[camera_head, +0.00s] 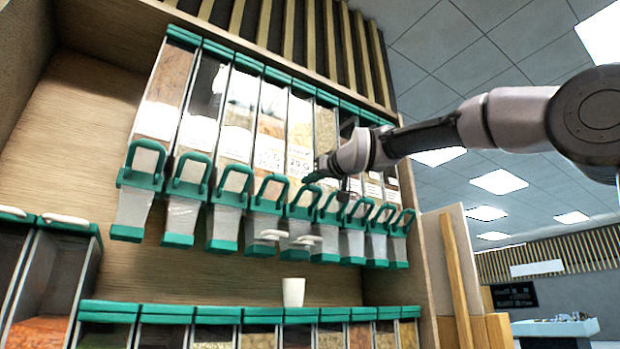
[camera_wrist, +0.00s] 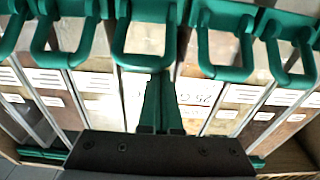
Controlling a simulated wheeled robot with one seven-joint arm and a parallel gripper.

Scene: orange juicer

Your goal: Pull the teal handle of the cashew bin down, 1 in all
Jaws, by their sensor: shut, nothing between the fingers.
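A row of tall clear bins hangs on the wall, each with a teal loop handle at its lower front. My gripper (camera_head: 313,178) is at the top of one teal handle (camera_head: 303,203) near the middle of the row. In the wrist view my gripper's dark green fingers (camera_wrist: 161,80) are together and empty. Their tips are close to the bar of the middle teal handle (camera_wrist: 145,62); I cannot tell if they touch it. The handle looks raised. The bin labels are too small to read, so I cannot confirm which bin holds cashews.
Neighbouring teal handles stand close on both sides, such as one at left (camera_head: 269,190) and one at right (camera_head: 330,205). A white cup (camera_head: 293,292) stands below on the lower row of bins (camera_head: 200,311). A wooden side panel (camera_head: 450,275) bounds the right.

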